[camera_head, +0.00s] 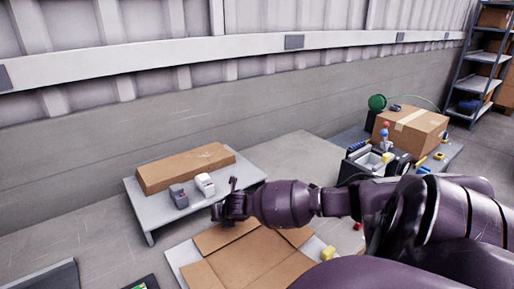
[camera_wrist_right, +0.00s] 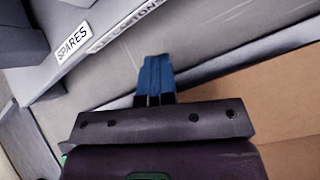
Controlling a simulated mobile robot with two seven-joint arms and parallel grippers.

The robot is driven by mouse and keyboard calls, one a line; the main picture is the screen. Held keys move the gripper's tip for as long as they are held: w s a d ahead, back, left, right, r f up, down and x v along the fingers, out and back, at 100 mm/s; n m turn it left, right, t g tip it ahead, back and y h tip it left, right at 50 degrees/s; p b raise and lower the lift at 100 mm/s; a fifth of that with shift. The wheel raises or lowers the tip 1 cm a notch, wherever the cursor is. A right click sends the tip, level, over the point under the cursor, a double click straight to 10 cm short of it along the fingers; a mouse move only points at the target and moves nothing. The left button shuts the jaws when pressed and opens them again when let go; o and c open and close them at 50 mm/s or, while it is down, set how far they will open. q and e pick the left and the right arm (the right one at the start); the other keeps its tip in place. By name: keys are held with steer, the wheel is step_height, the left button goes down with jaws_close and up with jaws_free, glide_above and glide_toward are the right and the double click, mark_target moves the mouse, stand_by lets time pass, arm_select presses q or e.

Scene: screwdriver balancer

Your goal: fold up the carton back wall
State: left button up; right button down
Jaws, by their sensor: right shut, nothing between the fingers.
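A brown cardboard carton (camera_head: 240,266) lies opened out in the bottom middle of the head view, with its far flap (camera_head: 222,237) toward the low table. My arm hides part of its right side. My right gripper (camera_head: 232,186) is above and just beyond the carton's far edge. In the right wrist view its blue fingers (camera_wrist_right: 155,78) are together with nothing between them. A brown cardboard panel (camera_wrist_right: 290,95) fills the right of that view, beside the fingers. I cannot tell whether they touch it. My left gripper is not in view.
A low grey table (camera_head: 150,212) behind the carton bears a long brown box (camera_head: 185,167) and two small bins (camera_head: 204,184). At the right, a closed carton (camera_head: 412,130) stands among tools. A yellow block (camera_head: 328,253) lies right of the opened carton.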

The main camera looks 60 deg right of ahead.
steer(key=shift+s+f, duration=0.1)
steer(key=shift+w+d, duration=0.25)
steer(key=shift+d, duration=0.2)
steer(key=shift+r, duration=0.2)
steer(key=shift+s+p, duration=0.15)
steer(key=shift+p, duration=0.15)
stand_by(0.6)
steer(key=shift+r, duration=0.1)
steer(key=shift+s+a+r+p, duration=0.15)
steer(key=shift+s+r+p, duration=0.15)
steer(key=shift+r+p, duration=0.55)
stand_by(0.3)
